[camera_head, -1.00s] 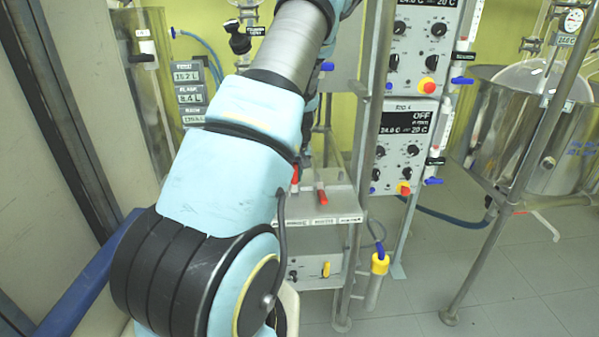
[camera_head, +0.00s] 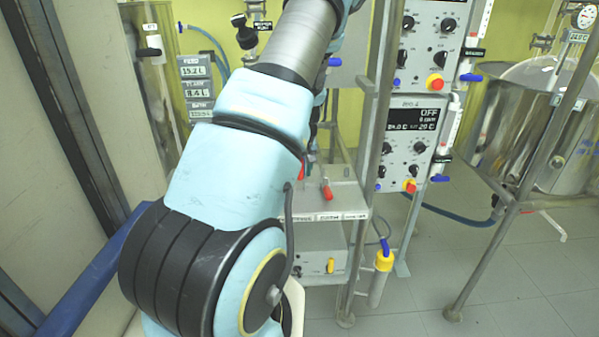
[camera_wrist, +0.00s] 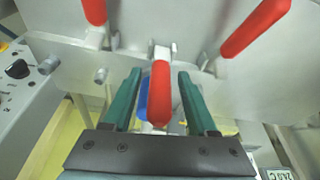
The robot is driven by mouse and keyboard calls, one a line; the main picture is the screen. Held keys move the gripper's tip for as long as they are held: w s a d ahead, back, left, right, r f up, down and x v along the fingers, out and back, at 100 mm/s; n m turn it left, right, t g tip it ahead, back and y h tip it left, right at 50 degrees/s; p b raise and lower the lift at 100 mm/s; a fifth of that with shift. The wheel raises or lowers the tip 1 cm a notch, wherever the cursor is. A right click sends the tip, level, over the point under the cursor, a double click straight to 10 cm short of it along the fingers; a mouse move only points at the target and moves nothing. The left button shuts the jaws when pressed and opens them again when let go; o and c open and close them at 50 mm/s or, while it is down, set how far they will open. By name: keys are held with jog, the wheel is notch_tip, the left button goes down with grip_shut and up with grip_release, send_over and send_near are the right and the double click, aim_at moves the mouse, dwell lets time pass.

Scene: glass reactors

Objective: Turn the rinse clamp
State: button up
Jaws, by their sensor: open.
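Three red clamp handles show in the wrist view. The middle red handle (camera_wrist: 161,95) lies between the two green fingers of my gripper (camera_wrist: 160,75), which is open. Whether the fingers touch it cannot be told. The left red handle (camera_wrist: 95,11) and the right red handle (camera_wrist: 256,27) stand away from the fingers. In the head view, one red handle (camera_head: 327,191) shows on the labelled metal shelf (camera_head: 345,204), and another shows partly beside my arm. My gripper is hidden there behind my arm. No label readable in the wrist view marks the rinse clamp.
A metal post (camera_head: 374,120) stands close right of my arm. Control boxes (camera_head: 410,150) with knobs are mounted beyond it. A steel vessel (camera_head: 540,125) stands at the right. A yellow-capped tube (camera_head: 383,262) hangs below. The floor (camera_head: 510,285) at lower right is mostly clear.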

jog(key=b+v, duration=0.1)
jog(key=v, duration=0.9)
jog(key=shift+s+r+b, duration=0.15)
jog(key=shift+r+b, duration=0.1)
jog(key=shift+b, duration=0.15)
jog(key=s+r+m, duration=0.1)
jog(key=s+m, duration=0.1)
jog(key=s, duration=1)
jog(key=s+r+m+g+h, duration=0.1)
jog(key=s+r+m, duration=0.1)
jog(key=s, duration=0.9)
jog(key=shift+s+a+r, duration=0.35)
jog(key=shift+a, duration=0.15)
